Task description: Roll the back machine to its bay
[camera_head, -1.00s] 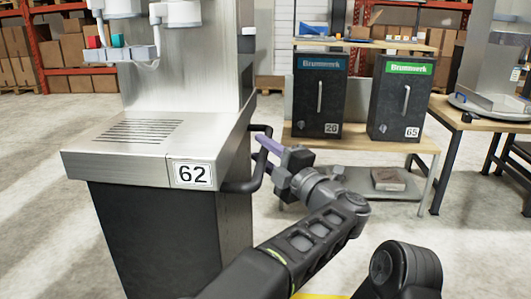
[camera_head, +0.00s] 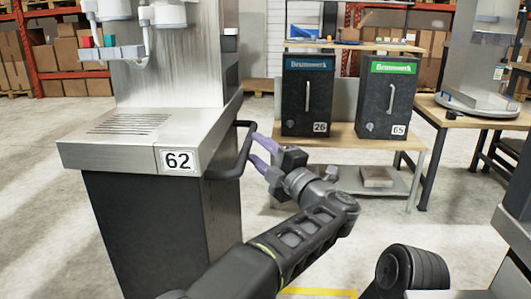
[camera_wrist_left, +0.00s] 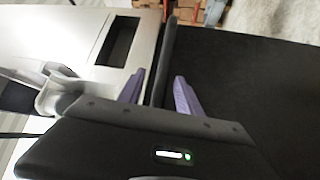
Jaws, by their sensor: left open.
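A tall steel and black machine (camera_head: 160,230) with the label 62 stands at the left in the head view. A dark bar handle (camera_head: 242,158) sticks out from its right side. My left gripper (camera_head: 260,153) is open, with purple fingers at this handle. In the left wrist view, the handle (camera_wrist_left: 167,50) runs between the two spread fingers of my left gripper (camera_wrist_left: 159,77), with gaps beside it. The machine's steel top (camera_wrist_left: 75,40) and its black side (camera_wrist_left: 250,75) also show there. My right gripper is not in view.
A wooden workbench (camera_head: 350,140) behind carries two black Brumwerk cabinets (camera_head: 307,95), labelled 26 and 65. A second table (camera_head: 450,110) stands at the right. A steel-topped dark unit (camera_head: 512,235) cuts in at the right edge. Concrete floor (camera_head: 455,190) lies open between.

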